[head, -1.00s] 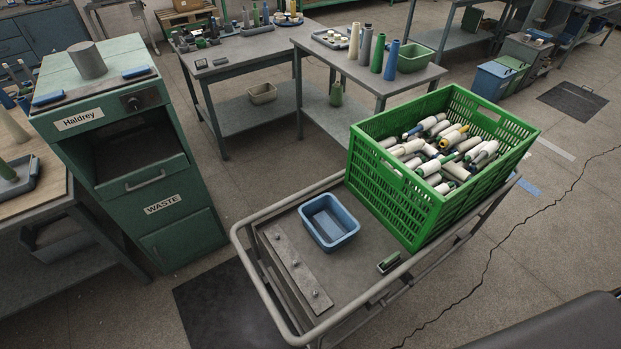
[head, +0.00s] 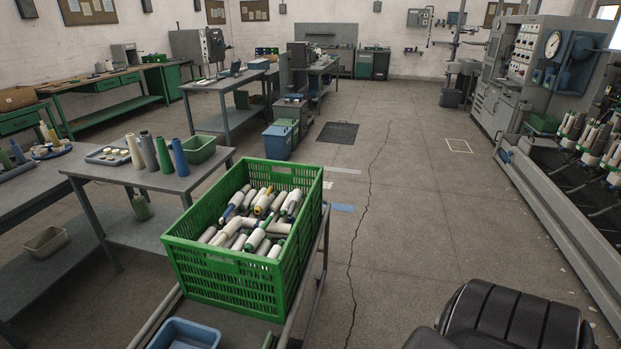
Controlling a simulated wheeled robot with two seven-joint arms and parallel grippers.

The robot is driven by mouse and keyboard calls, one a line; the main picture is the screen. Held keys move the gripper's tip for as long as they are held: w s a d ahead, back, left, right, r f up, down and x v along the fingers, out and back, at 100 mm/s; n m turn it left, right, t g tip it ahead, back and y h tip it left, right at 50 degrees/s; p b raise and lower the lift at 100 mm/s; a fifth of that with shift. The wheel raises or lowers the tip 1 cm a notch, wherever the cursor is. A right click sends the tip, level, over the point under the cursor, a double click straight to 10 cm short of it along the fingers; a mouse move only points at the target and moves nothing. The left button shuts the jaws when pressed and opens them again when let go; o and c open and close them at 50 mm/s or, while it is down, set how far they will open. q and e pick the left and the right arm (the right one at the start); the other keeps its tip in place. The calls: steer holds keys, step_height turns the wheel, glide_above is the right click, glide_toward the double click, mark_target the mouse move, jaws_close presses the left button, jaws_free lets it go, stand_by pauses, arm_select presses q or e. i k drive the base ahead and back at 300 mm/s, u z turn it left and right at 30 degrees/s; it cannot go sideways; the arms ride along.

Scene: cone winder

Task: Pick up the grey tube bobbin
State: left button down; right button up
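A green slatted crate (head: 225,282) holds a heap of bobbins with white yarn. Tube ends in blue, yellow, green and grey show among them; the lower layers are hidden. I cannot tell which of these is the grey tube bobbin. On the side table left of the crate, a grey tube (head: 149,151) stands upright in a row with a cream tube (head: 134,151), a green-grey tube (head: 164,154) and a blue tube (head: 180,157). Neither gripper is in view.
The crate sits on a cart with a tubular rail (head: 318,250). A blue tray (head: 185,336) is in front of it, cut off by the lower edge. A green bin (head: 199,149) stands on the side table. Open floor (head: 430,220) lies right of the crate, before the winding machine (head: 575,235).

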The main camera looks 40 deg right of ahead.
mark_target(296, 196)
steer(key=z, duration=1.55)
steer(key=k, duration=0.55)
steer(key=z, duration=0.55)
steer(key=k, duration=0.75)
steer(key=z, duration=0.65)
steer(key=i, duration=3.35)
steer(key=u, duration=1.8)
steer(key=i, duration=0.9)
steer(key=u, duration=0.9)
